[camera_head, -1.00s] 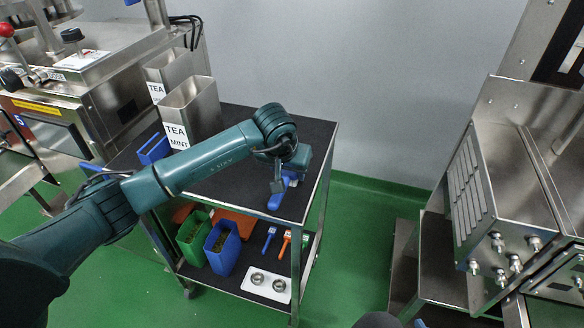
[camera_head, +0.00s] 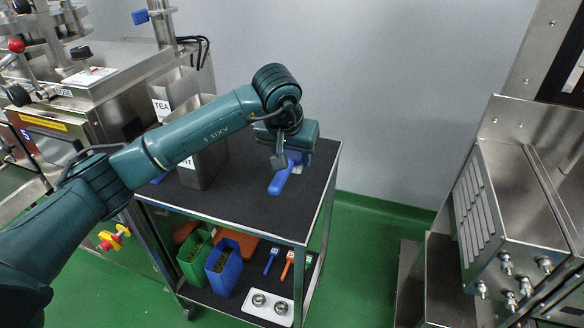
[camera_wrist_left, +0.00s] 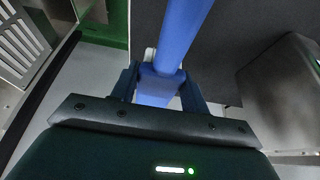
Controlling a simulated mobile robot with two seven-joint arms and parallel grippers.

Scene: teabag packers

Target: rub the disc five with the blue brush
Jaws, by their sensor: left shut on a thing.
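My left gripper (camera_head: 279,163) is over the black top of the steel cart. It is shut on the blue brush (camera_head: 281,181), whose handle slants down toward the lower left. In the left wrist view, the blue handle (camera_wrist_left: 183,32) rises between the two fingers (camera_wrist_left: 160,95). The brush's other end is mostly hidden by the gripper in the head view. I cannot make out disc five in either view. My right gripper is not in view.
The cart top (camera_head: 270,215) is mostly bare, with a steel tea container (camera_head: 205,165) behind my arm. The lower shelf holds a green bin (camera_head: 194,262), a blue bin (camera_head: 222,275), small brushes and a white tray (camera_head: 285,317). Steel machines stand left and right.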

